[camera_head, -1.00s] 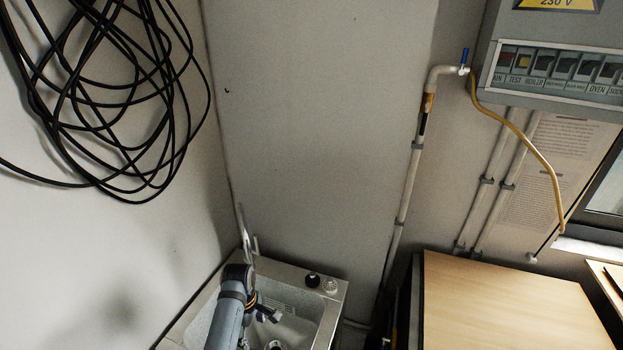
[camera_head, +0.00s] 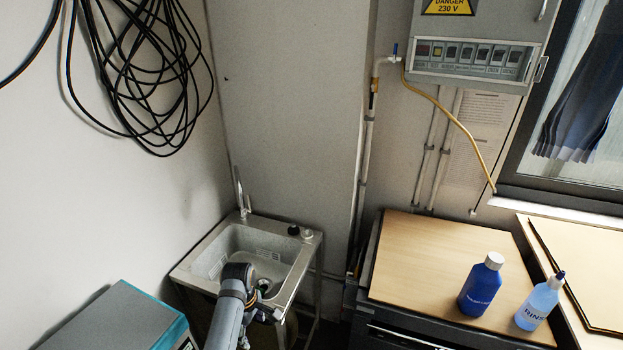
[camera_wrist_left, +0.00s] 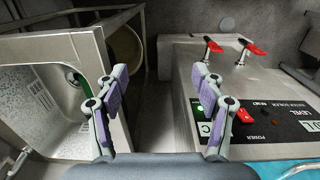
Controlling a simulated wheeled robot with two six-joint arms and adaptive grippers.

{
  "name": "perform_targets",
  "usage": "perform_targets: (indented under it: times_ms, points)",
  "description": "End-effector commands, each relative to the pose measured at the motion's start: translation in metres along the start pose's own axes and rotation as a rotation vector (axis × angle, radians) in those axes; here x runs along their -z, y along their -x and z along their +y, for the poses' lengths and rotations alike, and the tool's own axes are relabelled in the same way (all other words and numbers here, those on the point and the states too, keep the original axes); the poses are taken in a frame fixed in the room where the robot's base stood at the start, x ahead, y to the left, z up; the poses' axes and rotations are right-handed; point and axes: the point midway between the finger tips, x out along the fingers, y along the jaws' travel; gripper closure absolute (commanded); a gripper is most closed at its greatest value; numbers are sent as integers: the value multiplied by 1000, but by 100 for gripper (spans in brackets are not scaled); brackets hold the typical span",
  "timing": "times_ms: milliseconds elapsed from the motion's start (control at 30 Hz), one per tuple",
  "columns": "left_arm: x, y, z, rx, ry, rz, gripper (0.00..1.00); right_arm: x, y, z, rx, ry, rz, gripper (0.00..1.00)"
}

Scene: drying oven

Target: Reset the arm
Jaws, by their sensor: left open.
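My left gripper (camera_wrist_left: 160,88) shows in the wrist view with its two fingers spread wide apart and nothing between them. In the head view my left arm comes up from the bottom, and its gripper (camera_head: 266,311) is partly hidden near the front edge of the metal sink (camera_head: 310,243). The sink also shows at the left of the wrist view (camera_wrist_left: 82,42), beside the left finger. My right gripper is in neither view.
A metal unit (camera_wrist_left: 270,82) with red taps is right of the fingers in the wrist view. A grey box (camera_head: 110,318) with a teal edge stands lower left. A blue bottle (camera_head: 480,287) and rinse bottle (camera_head: 538,303) stand on the wooden top (camera_head: 440,245).

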Motion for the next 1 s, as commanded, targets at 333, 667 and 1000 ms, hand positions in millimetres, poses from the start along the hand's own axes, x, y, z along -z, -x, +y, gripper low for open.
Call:
perform_targets:
  times_ms: [333,667,1000]
  points:
    - [3,-86,-26,-2,-160,14,31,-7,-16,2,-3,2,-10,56]
    - [3,-222,-97,-4,-437,38,31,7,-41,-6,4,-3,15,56]
    - [-12,-413,-309,12,-969,96,31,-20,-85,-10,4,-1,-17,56]
